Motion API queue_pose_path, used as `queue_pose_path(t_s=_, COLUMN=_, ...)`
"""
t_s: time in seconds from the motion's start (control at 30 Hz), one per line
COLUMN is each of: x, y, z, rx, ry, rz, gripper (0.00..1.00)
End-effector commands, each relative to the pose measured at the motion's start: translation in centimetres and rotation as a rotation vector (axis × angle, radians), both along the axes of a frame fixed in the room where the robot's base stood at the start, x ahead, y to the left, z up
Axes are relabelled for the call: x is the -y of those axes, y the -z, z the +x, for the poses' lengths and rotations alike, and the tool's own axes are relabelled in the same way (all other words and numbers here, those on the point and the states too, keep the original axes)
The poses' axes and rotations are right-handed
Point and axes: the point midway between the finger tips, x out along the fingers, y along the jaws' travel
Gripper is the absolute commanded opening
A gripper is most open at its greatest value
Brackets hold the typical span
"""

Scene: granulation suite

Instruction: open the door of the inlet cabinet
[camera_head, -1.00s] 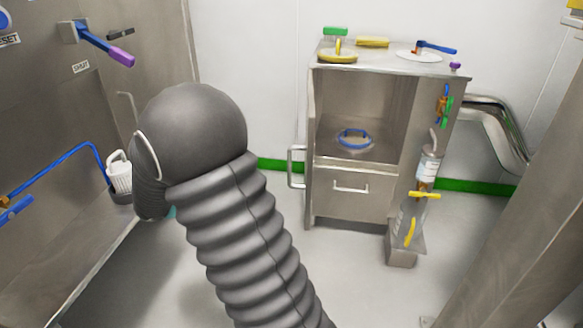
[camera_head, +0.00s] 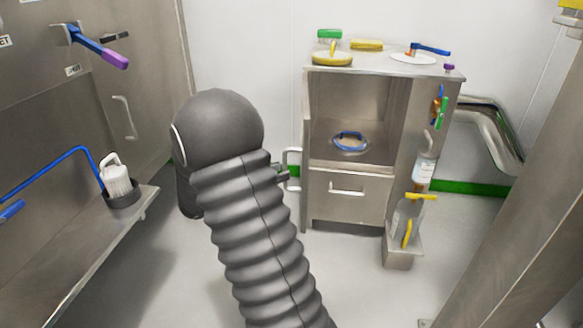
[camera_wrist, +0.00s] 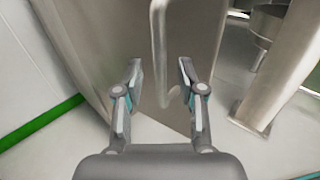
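The steel inlet cabinet (camera_head: 345,209) stands against the back wall in the head view, with its upper compartment visible inside. A steel panel, apparently its door (camera_head: 307,125), shows nearly edge-on at the left side of the compartment. A bar handle (camera_head: 290,158) sticks out to the left of it. In the wrist view the panel (camera_wrist: 190,35) fills the upper middle, with the upright handle (camera_wrist: 156,35) on it. My gripper (camera_wrist: 160,68) is open; the handle appears between its fingertips, and contact cannot be told. In the head view my arm hides most of the gripper.
A blue ring (camera_head: 350,142) lies inside the compartment. A drawer handle (camera_head: 347,189) is below. A bottle (camera_head: 406,215) stands on a small bracket at right. A steel bench (camera_head: 100,245) is at left. The floor before the cabinet is clear.

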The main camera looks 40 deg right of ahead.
Motion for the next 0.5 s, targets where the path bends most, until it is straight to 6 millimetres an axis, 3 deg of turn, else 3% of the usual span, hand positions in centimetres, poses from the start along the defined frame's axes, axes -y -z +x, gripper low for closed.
queue_pose_path(t_s=0.2, x=2.2, y=0.0, z=-0.3, rx=0.000, ry=0.001, rz=0.000, gripper=0.39)
queue_pose_path(t_s=0.5, x=2.7, y=0.0, z=-0.3, rx=0.000, ry=0.000, rz=0.000, gripper=0.39)
